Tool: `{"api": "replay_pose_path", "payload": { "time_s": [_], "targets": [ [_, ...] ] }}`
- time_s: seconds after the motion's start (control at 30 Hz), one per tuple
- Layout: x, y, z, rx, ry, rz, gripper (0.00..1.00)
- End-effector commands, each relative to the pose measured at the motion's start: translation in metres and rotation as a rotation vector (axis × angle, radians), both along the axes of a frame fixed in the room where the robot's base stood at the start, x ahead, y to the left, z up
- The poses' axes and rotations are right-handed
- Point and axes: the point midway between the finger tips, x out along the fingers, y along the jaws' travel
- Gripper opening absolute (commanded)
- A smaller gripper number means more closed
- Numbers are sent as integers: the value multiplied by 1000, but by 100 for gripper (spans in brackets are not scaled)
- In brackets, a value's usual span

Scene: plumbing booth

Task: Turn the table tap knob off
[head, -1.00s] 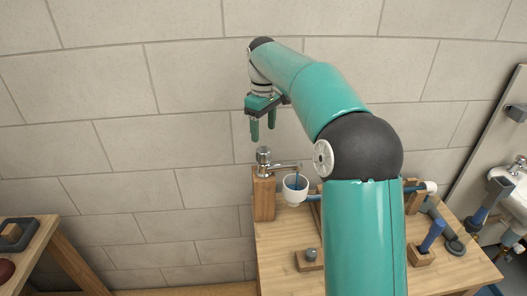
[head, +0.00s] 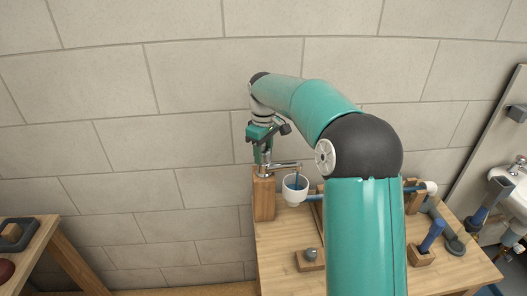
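The table tap (head: 285,165) is chrome, with a spout reaching right, and stands on a wooden post (head: 264,200) at the table's back left corner. A stream of blue water shows under the spout, above a white cup (head: 295,195) with blue inside. My gripper (head: 263,152) is teal and points down at the top of the tap, with its fingers at the knob. The fingers largely hide the knob, and I cannot tell whether they touch it or close on it.
The wooden table (head: 280,265) carries a small block with a grey knob (head: 310,254) and a blue-handled piece (head: 433,235) in a wooden holder. A white sink (head: 508,185) is at the right. Another wooden table (head: 40,245) stands at the left. The block wall is close behind the tap.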

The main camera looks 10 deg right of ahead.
Motion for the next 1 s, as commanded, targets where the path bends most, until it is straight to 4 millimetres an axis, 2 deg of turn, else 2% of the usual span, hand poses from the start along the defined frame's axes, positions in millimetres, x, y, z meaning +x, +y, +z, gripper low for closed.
{"api": "replay_pose_path", "payload": {
  "time_s": [0.03,0.07,0.47,0.67,1.0],
  "targets": [
    [0,0,0,0,0,0,26],
    [0,0,0,0,0,0,20],
    [0,1,0,1,-1,-53,20],
    [0,1,0,-1,-1,-166,20],
    [0,1,0,0,0,-469,20]
  ]
}}
